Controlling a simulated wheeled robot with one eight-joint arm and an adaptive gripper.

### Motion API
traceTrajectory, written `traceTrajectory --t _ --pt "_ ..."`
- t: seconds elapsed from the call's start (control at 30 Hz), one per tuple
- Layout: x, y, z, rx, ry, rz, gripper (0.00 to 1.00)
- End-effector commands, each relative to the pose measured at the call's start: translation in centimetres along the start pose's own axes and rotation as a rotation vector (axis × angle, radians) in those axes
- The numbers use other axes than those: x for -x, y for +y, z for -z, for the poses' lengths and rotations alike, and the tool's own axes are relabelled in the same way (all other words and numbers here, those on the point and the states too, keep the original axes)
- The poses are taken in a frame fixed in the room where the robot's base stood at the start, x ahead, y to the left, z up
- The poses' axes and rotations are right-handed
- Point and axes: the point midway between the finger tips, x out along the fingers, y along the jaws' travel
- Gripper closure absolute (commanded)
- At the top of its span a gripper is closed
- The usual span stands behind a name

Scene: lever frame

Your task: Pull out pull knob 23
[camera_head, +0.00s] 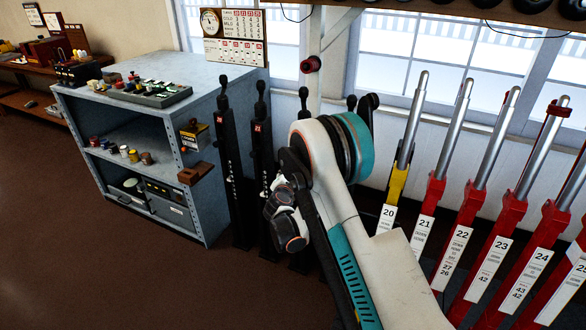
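The thing marked 23 is a red lever (512,208) at the right, with a white number plate (489,268) low on its front. Its silver handle (541,150) leans up and right, with a red piece near the top. It stands in a row between levers 22 and 24. No separate pull knob marked 23 can be made out. My arm stands in the middle, left of this lever and apart from it in the picture. Its wrist points down and left, near the dark levers. My gripper's fingers cannot be seen.
Red levers 22 (476,193) and 24 (553,222) stand close on either side. Yellow lever 20 (398,180) is partly behind my arm. Black levers (231,165) stand beside a grey shelf cabinet (199,103). The brown floor at left is clear.

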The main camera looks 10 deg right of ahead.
Motion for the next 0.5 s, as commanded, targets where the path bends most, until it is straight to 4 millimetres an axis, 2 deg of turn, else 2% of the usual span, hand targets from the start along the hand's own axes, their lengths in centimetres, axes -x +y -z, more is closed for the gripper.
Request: traceTrajectory --t 0.03,0.3,0.5 --pt "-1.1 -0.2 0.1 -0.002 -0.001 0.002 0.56" --pt "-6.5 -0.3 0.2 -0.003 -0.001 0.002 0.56" --pt "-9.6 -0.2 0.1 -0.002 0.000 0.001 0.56"
